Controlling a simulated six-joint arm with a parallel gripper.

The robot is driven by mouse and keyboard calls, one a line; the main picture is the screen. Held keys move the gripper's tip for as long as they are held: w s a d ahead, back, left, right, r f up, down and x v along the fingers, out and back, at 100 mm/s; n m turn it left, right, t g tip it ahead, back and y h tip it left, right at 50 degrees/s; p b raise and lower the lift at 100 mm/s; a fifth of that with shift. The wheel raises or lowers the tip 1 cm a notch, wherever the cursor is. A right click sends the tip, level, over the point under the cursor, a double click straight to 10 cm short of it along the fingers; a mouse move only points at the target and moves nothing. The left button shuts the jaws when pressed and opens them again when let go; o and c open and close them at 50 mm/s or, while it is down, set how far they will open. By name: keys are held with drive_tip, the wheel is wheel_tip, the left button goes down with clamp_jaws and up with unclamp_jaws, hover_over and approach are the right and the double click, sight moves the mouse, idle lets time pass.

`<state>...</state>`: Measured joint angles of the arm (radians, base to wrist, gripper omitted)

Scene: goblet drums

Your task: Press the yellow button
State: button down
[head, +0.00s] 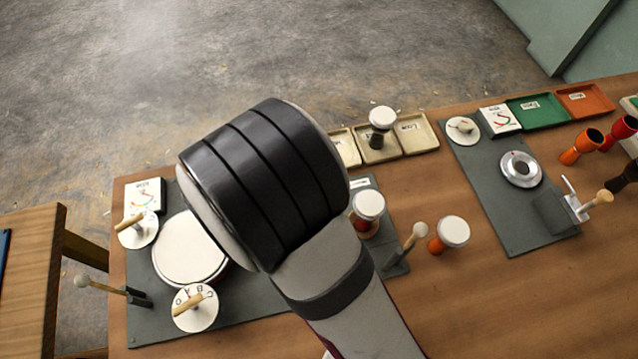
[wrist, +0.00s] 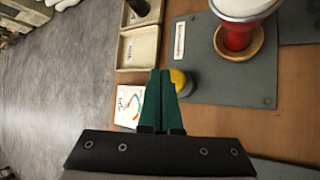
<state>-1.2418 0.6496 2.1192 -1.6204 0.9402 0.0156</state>
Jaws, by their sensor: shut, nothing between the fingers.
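The yellow button (wrist: 179,77) shows in the wrist view as a small rounded yellow cap on a dark base. It sits at the edge of a grey mat (wrist: 225,88). My gripper (wrist: 160,74) has two dark green fingers, shut with nothing between them. The fingers cover the left part of the button in the picture; I cannot tell whether they touch it. In the head view my arm hides both the button and the gripper.
A red drum (wrist: 238,38) with a white top stands right of the button in the wrist view. Cream trays (wrist: 137,46) and a white card (wrist: 127,104) lie left. In the head view a white disc (head: 190,248) and a knobbed lever (head: 418,231) flank my arm.

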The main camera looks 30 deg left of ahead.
drive_tip(key=shift+f, duration=0.1)
drive_tip(key=shift+f, duration=0.3)
drive_tip(key=shift+f, duration=1)
idle(0.9)
drive_tip(key=shift+r, duration=1.5)
drive_tip(key=shift+r, duration=2.4)
